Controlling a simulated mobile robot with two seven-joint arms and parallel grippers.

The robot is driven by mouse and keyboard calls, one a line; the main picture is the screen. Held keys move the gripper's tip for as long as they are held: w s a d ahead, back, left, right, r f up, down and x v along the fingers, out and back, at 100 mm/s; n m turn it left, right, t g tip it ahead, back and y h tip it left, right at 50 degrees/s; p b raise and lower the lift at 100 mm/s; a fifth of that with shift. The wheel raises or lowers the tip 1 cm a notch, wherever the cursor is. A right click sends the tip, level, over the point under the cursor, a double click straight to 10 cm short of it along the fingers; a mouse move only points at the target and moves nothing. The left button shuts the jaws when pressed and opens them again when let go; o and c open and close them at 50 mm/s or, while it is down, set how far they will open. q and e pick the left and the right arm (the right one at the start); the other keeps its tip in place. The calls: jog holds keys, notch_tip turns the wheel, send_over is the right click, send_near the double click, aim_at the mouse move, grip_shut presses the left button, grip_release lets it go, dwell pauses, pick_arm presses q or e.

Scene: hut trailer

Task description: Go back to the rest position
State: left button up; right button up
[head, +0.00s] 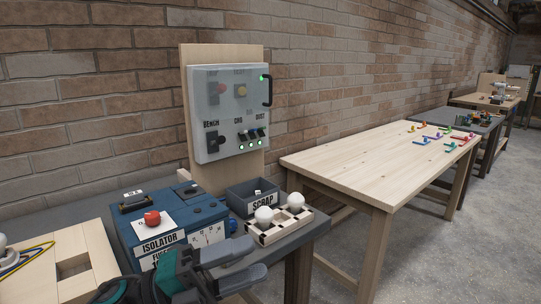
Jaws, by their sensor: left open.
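My left gripper (236,264) is in the lower part of the head view, in front of the blue isolator box (182,199). Its two grey fingers are apart and nothing shows between them. It hides part of the isolator box's front and of the grey bench's near edge. My right gripper does not show.
A wall panel (226,125) with switches and green lights stands behind the bench. A grey scrap bin (243,195) and a wooden tray (288,230) with two white bulbs sit right of the isolator. A wooden table (355,163) stands further right. Open floor lies at the lower right.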

pick_arm(q)
jog(key=w+a+f+n+t+y, duration=0.1)
jog(key=a+f+n+t+y, duration=0.3)
jog(key=f+n+t+y, duration=0.65)
jog(key=a+f+n+t+y, duration=0.4)
jog(key=f+n, duration=0.4)
jog(key=n, duration=0.7)
jog(key=s+a+f+n+g+y, duration=0.2)
jog(key=s+f+n+g, duration=0.1)
jog(key=s+f, duration=0.3)
jog(key=s+a+f+n+g+y, duration=0.2)
jog(key=s+f, duration=0.4)
jog(key=f, duration=0.3)
jog(key=shift+a+n+g+y, duration=0.35)
jog(key=shift+a+n+g, duration=0.5)
jog(key=shift+g, duration=0.4)
jog(key=shift+d, duration=0.1)
jog(key=shift+c, duration=1.2)
